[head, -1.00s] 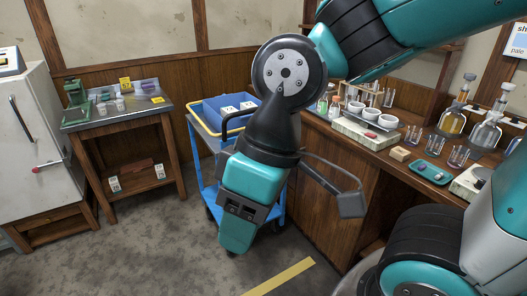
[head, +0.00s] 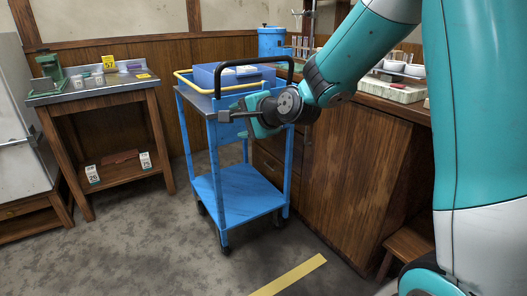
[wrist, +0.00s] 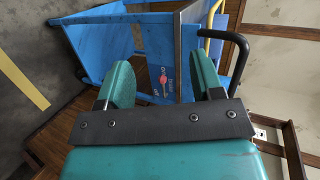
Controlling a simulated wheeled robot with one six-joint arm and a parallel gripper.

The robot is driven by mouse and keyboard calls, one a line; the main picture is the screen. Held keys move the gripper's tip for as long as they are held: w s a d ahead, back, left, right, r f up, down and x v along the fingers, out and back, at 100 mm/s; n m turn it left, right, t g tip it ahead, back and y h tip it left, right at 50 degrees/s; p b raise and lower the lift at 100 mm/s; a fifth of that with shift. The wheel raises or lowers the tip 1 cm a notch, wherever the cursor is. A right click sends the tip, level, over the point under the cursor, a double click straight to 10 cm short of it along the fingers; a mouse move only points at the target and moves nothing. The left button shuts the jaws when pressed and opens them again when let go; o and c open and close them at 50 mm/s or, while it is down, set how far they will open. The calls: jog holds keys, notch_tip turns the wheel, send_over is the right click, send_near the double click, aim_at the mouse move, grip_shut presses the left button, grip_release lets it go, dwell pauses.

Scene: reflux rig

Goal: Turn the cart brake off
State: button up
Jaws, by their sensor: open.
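The blue cart (head: 238,192) stands on the floor beside the wooden bench, its black handle (head: 290,65) at the top. In the wrist view the cart's blue panel (wrist: 105,40) appears turned sideways. A small red brake control (wrist: 163,78) with white lettering is on this panel, seen between the fingers; its setting is too small to read surely. My gripper (wrist: 160,68) is open and empty, its teal fingers either side of the control in the picture. In the head view my gripper (head: 256,116) is in front of the cart's upper end, and the control is hidden.
A blue bin (head: 232,76) sits on the cart top within a yellow rail. The wooden bench (head: 345,170) stands close on the right. A side table (head: 95,92) and white cabinet are at left. The floor (head: 130,250) before the cart is clear.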

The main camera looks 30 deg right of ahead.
jog(key=w+d+f+m+t+h+b, duration=0.3)
jog(key=d+f+m+b, duration=0.25)
jog(key=d+f, duration=0.2)
jog(key=w+d+f+m+t+h+b, duration=0.2)
jog(key=w+d+f+m+h+b, duration=0.15)
jog(key=d+f+m, duration=0.4)
jog(key=shift+n, duration=0.8)
jog(key=w+d+b, duration=0.1)
jog(key=w, duration=0.4)
jog(key=w+d+r+b, duration=0.1)
jog(key=w, duration=0.5)
jog(key=w+d+r+b, duration=0.1)
jog(key=w+d, duration=0.1)
jog(key=w, duration=0.3)
jog(key=shift+w+b, duration=0.3)
jog(key=shift+b, duration=0.05)
grip_shut()
jog(key=shift+a+f, duration=0.1)
jog(key=shift+f, duration=0.05)
